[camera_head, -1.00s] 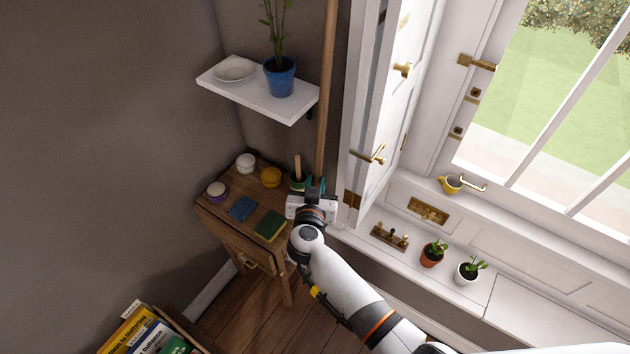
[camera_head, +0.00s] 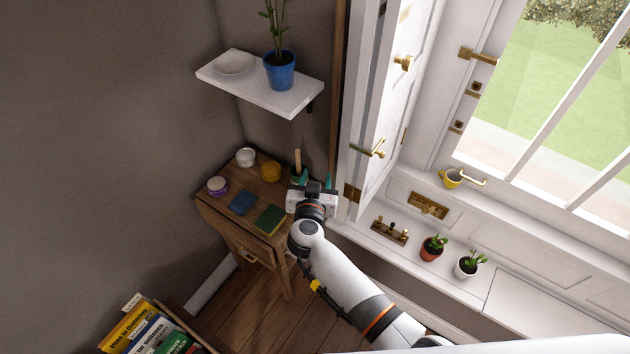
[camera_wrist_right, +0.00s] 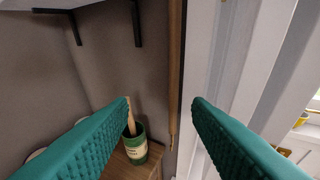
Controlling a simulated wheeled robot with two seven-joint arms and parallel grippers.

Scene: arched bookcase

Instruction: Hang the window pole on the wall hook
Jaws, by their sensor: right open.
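The window pole (camera_head: 337,80) is a long brown wooden rod. It stands upright along the wall, close beside the white window shutter; its top runs out of the head view. In the right wrist view the pole (camera_wrist_right: 175,70) shows between my fingers, with its lower end free above the floor. My right gripper (camera_head: 315,181) is open, with teal fingers, near the pole's lower part. In the right wrist view its fingertips (camera_wrist_right: 160,103) are wide apart and neither touches the pole. The wall hook is not visible. My left gripper is not in view.
A wooden side table (camera_head: 265,198) with jars, sponges and a green pot (camera_head: 298,176) stands left of the gripper. A white shelf (camera_head: 262,92) with a blue plant pot (camera_head: 279,72) is above it. The open shutter (camera_head: 385,110) and sill are close on the right.

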